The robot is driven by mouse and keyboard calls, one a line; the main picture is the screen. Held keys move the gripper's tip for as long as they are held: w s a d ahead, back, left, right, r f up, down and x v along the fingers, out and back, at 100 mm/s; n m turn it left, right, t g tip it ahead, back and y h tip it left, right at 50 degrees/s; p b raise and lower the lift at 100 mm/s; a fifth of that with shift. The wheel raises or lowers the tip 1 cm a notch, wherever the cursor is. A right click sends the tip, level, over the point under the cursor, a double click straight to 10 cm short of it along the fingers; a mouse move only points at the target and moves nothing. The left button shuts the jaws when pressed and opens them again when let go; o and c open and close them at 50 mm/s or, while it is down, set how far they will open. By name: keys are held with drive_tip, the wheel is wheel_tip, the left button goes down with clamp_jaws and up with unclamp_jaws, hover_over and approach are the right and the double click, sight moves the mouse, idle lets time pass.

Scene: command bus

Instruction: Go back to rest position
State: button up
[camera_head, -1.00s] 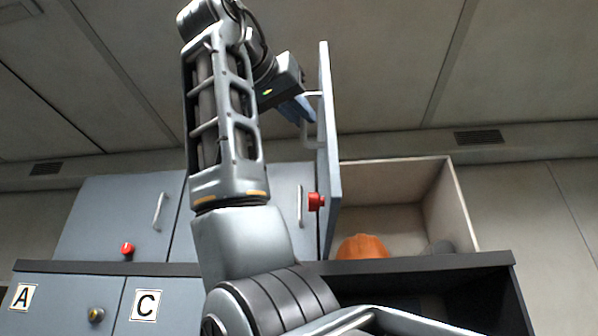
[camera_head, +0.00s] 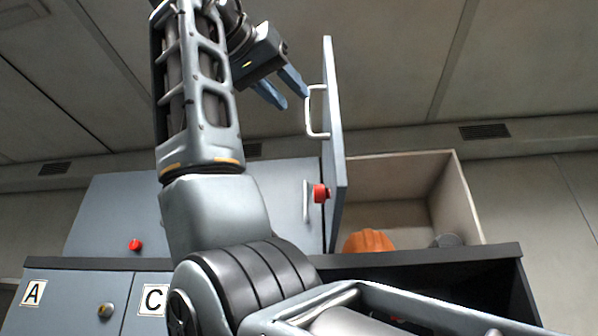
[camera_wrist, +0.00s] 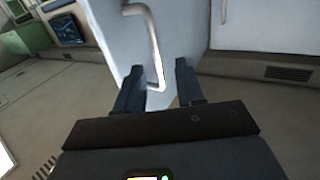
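My gripper (camera_head: 285,92) is raised in the upper middle of the head view, left of the open cabinet door (camera_head: 333,130). Its two blue fingers are apart with nothing between them.
The open upper compartment (camera_head: 460,200) holds an orange helmet (camera_head: 369,241) and a dark grey object (camera_head: 446,240). Closed upper doors (camera_head: 110,210) are at left, with a red knob (camera_head: 135,245). Lower doors carry labels A (camera_head: 33,293) and C (camera_head: 153,299). The space left of my arm looks free.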

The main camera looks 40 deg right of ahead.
drive_tip(key=shift+v, duration=0.95)
